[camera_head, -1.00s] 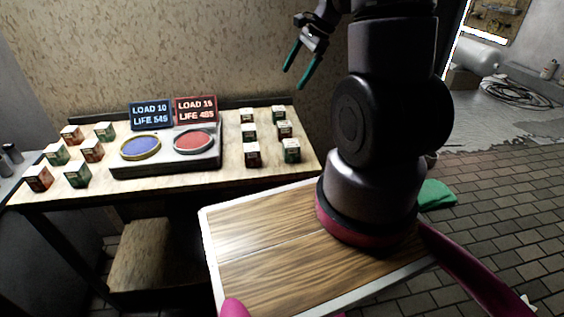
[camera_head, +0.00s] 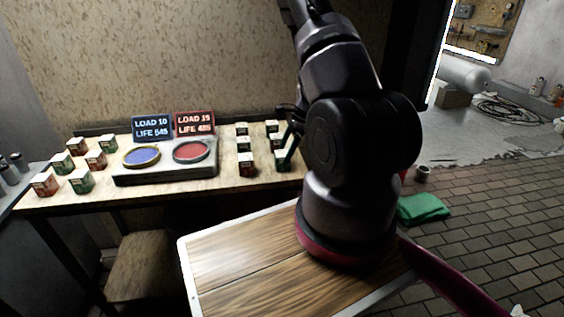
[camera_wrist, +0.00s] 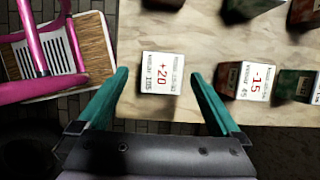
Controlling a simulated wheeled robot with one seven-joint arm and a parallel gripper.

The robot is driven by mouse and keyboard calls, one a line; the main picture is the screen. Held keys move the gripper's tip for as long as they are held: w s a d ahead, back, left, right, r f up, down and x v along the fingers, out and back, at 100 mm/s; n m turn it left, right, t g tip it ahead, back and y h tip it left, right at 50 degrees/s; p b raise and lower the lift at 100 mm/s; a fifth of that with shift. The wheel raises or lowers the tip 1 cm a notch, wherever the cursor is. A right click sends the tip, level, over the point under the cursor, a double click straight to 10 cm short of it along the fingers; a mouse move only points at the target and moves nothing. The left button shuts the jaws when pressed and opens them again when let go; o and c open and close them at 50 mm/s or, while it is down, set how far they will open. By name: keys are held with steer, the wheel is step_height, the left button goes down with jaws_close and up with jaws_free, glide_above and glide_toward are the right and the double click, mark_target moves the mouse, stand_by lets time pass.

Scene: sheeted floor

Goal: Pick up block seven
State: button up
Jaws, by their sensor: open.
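My gripper (camera_head: 290,143) is open and hangs over the right-hand group of blocks on the table. Nothing is held. The small print on the tops is too blurred to read, so I cannot tell which is block seven. In the head view the right group includes a front-right block (camera_head: 280,165) and a front-left block (camera_head: 247,168), partly beside my arm.
The wooden table (camera_head: 215,189) also bears a left group of several blocks (camera_head: 81,181). Between the groups stands a scale with a blue pan (camera_head: 141,156) and a red pan (camera_head: 191,151), with LOAD/LIFE signs behind. A green cloth (camera_head: 423,208) lies on the floor.

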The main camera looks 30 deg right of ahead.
mark_target(275, 168)
steer(key=x, duration=0.5)
steer(key=shift+w+a+r, duration=0.1)
steer(key=shift+w+a, duration=0.15)
jaws_close()
